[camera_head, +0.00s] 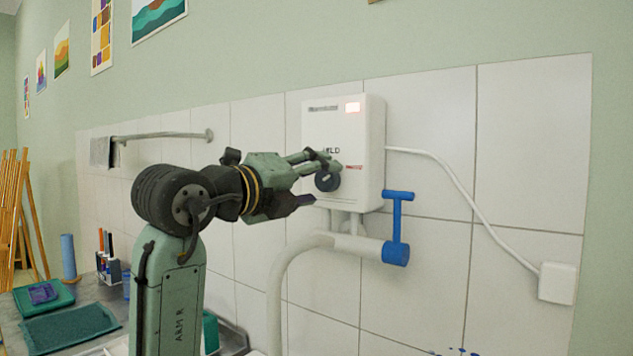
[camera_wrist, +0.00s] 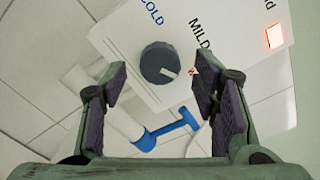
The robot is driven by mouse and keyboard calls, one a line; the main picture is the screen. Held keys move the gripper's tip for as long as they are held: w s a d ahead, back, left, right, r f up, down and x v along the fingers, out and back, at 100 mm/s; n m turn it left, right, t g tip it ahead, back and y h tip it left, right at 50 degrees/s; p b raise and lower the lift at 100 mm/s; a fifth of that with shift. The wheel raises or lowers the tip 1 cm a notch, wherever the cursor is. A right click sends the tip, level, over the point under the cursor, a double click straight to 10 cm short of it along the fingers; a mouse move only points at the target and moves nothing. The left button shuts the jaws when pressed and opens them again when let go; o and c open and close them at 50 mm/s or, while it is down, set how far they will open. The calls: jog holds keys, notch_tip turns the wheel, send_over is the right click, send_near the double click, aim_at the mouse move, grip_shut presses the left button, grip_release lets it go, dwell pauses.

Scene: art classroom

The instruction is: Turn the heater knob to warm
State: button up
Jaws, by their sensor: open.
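The white heater box (camera_head: 372,140) hangs on the tiled wall. Its dark grey round knob (camera_head: 328,181) is low on the front, partly covered by my gripper in the head view. In the wrist view the knob (camera_wrist: 158,60) shows a white pointer mark turned right and slightly down, toward a small red mark. COLD and MILD labels show around it; I see no WARM label. My gripper (camera_head: 318,182) is open, its fingers reaching toward the knob. In the wrist view the fingers (camera_wrist: 160,88) stand on either side of the knob, apparently not touching it.
A red indicator (camera_head: 352,107) glows on the heater's top right. A blue valve handle (camera_head: 398,225) sits on the white pipe (camera_head: 283,275) below. A white cable runs right to a wall box (camera_head: 557,283). A towel rail (camera_head: 165,136) is on the left wall.

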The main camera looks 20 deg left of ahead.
jog(key=v, duration=1.1)
jog(key=shift+f, duration=0.1)
